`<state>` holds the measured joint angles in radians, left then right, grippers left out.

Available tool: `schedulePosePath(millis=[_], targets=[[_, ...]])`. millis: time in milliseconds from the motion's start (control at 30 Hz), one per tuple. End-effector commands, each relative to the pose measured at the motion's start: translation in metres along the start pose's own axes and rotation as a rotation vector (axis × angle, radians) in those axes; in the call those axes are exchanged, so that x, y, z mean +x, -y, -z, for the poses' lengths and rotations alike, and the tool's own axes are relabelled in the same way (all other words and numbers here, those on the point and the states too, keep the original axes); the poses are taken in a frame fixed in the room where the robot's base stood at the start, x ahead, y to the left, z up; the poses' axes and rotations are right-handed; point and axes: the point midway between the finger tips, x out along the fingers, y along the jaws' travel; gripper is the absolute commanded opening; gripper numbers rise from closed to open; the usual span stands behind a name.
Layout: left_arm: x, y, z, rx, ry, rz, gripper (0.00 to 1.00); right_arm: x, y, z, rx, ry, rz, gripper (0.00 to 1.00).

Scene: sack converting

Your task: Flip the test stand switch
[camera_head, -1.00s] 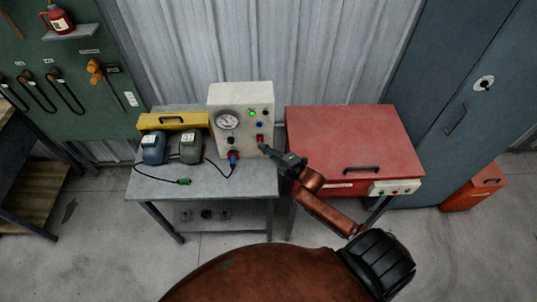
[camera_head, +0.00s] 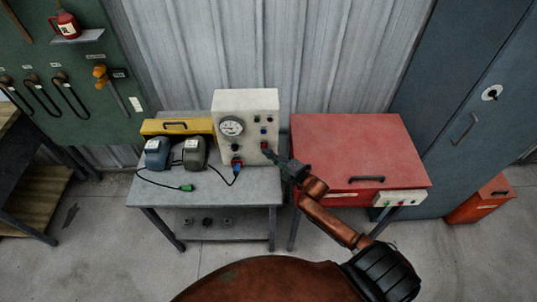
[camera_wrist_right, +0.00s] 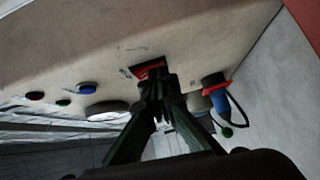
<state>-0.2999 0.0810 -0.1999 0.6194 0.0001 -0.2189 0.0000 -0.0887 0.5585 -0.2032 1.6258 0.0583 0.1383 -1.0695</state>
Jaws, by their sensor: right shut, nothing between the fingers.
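The test stand is a cream box (camera_head: 231,104) with a round gauge (camera_head: 231,127), standing on a grey metal table. Its red switch (camera_head: 264,146) is low on the right of the front panel, and in the right wrist view it shows as a red rectangle (camera_wrist_right: 148,69). My right gripper (camera_head: 268,154) is shut and empty, its fingertips at the switch. In the right wrist view the closed fingertips (camera_wrist_right: 158,82) overlap the switch's lower edge; I cannot tell whether they press on it. The switch's position is partly hidden. My left gripper is not in view.
A blue plug with a red collar (camera_head: 237,163) sits low on the panel, left of the switch. Two motor-like units (camera_head: 158,153) and a yellow case (camera_head: 160,127) stand left of the stand. A red chest (camera_head: 350,150) stands close on the right.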

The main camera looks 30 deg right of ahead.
Motion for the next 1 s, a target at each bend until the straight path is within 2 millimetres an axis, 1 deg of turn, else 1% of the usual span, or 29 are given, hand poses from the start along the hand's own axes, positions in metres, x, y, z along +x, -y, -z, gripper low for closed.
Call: schedulePosePath(millis=[67, 167, 267, 400, 600, 700, 800, 1000], targets=[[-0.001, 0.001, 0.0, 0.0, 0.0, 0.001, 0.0, -0.003, -0.003, -0.002, -0.001, 0.003, -0.003, 0.0], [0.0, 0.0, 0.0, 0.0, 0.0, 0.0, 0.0, -0.015, -0.001, -0.003, -0.001, 0.004, -0.001, 0.0], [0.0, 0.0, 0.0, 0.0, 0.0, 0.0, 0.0, -0.034, 0.0, -0.002, -0.001, 0.004, 0.001, 0.0], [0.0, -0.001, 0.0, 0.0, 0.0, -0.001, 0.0, -0.065, 0.001, -0.001, -0.001, 0.004, 0.002, 0.0], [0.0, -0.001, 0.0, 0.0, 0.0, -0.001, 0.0, -0.101, 0.001, 0.0, 0.0, 0.002, 0.001, 0.0], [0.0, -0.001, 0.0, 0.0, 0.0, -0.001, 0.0, -0.113, 0.001, 0.0, -0.001, 0.002, 0.0, 0.0], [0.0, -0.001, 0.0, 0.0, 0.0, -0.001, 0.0, -0.119, 0.0, 0.0, -0.002, 0.002, -0.001, 0.0], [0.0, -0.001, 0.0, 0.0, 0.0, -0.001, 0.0, -0.121, 0.0, 0.0, -0.001, 0.001, -0.001, 0.0]])
